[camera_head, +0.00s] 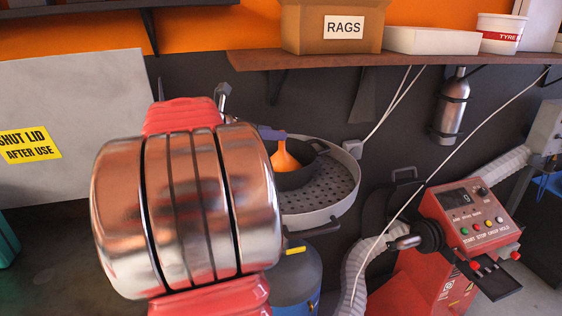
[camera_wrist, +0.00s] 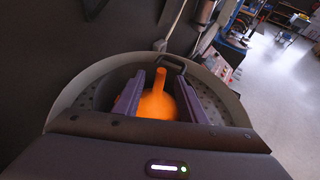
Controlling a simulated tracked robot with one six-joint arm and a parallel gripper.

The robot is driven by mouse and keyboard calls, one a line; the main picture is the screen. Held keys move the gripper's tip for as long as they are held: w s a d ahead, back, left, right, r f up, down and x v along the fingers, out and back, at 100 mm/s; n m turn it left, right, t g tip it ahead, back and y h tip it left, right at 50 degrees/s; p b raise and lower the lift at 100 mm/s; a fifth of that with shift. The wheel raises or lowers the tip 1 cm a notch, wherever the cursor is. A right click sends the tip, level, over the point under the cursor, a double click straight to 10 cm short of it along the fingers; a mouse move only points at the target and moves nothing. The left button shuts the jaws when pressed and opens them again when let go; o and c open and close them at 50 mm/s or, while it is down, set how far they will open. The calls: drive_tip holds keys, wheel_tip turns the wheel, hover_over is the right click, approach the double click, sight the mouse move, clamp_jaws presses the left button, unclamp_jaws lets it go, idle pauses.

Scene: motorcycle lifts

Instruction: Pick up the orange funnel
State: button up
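The orange funnel (camera_head: 285,159) stands spout up in a dark round pan (camera_head: 296,178), which sits on a grey perforated round tray (camera_head: 335,196). In the wrist view the funnel (camera_wrist: 157,104) shows between the two purple fingers of my gripper (camera_wrist: 160,95). No clear contact with the funnel shows. In the head view only a bit of my gripper (camera_head: 271,133) shows, just above and left of the funnel; my arm hides the rest.
The pan's dark handle (camera_wrist: 171,62) rises behind the funnel. A shelf (camera_head: 400,59) with a RAGS box (camera_head: 332,27) runs above the tray. A red control box (camera_head: 467,222) and a pale corrugated hose (camera_head: 358,262) stand to the right. A blue-grey cylinder (camera_head: 296,280) is below.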

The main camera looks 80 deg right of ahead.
sight(283, 151)
drive_tip(key=shift+x, duration=2.6)
drive_tip(key=shift+s+a, duration=0.15)
drive_tip(key=shift+c, duration=0.7)
clamp_jaws()
